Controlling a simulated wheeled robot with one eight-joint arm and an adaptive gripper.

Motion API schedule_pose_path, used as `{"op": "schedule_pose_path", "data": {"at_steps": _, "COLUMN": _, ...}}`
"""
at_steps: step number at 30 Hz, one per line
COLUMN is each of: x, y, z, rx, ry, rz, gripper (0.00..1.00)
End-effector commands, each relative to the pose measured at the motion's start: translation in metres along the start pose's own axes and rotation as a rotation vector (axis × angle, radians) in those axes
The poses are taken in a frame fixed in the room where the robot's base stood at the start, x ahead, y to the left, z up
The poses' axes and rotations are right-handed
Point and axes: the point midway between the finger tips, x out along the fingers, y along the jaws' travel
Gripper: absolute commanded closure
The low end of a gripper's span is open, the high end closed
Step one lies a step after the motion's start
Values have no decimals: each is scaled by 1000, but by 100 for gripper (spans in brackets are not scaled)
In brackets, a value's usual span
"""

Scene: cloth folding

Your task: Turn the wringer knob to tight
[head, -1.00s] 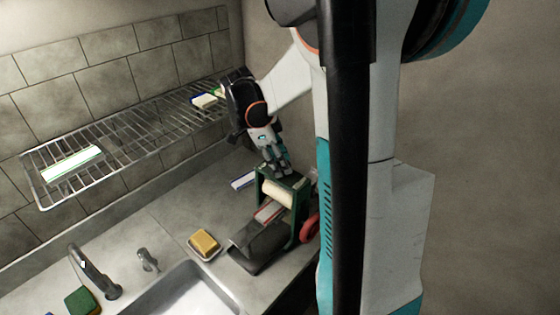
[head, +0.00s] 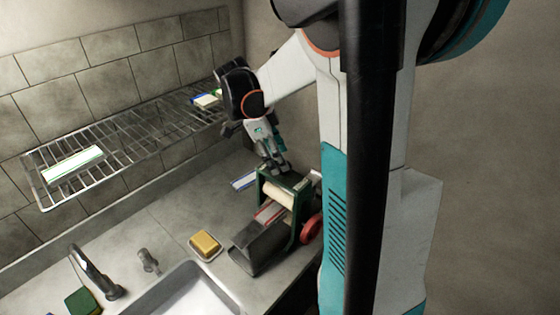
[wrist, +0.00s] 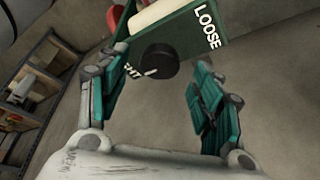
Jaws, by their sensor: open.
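The wringer (head: 298,190) is a green frame with a cream roller (head: 277,194), standing on the counter. In the wrist view its green top plate (wrist: 180,35) carries a round black knob (wrist: 158,60). The knob's white mark is at its lower left, towards a label ending in "HT" (wrist: 133,72), partly hidden by a finger. The word "LOOSE" (wrist: 207,27) is at the upper right. My gripper (head: 273,166) is just above the wringer's top. In the wrist view its fingers are apart, left and right of the knob, with a gap on the right; contact cannot be told.
A red wheel (head: 312,228) is on the wringer's right side, and a grey tray (head: 258,247) slopes in front. A yellow sponge (head: 205,242) lies on a dish near the sink (head: 190,290) and faucet (head: 93,272). A wire rack (head: 130,145) hangs on the tiled wall.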

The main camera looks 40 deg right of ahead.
Motion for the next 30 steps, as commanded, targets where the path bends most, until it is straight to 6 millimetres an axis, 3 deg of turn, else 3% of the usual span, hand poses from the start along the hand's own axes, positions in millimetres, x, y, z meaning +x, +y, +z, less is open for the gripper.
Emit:
{"op": "schedule_pose_path", "data": {"at_steps": 9, "x": -65, "y": 0, "z": 0, "rx": -1, "ry": -1, "rz": -1, "gripper": 40}}
{"op": "schedule_pose_path", "data": {"at_steps": 15, "x": -89, "y": 0, "z": 0, "rx": 0, "ry": -1, "rz": -1, "gripper": 40}}
{"op": "schedule_pose_path", "data": {"at_steps": 30, "x": -95, "y": 0, "z": 0, "rx": 1, "ry": -1, "rz": 0, "gripper": 40}}
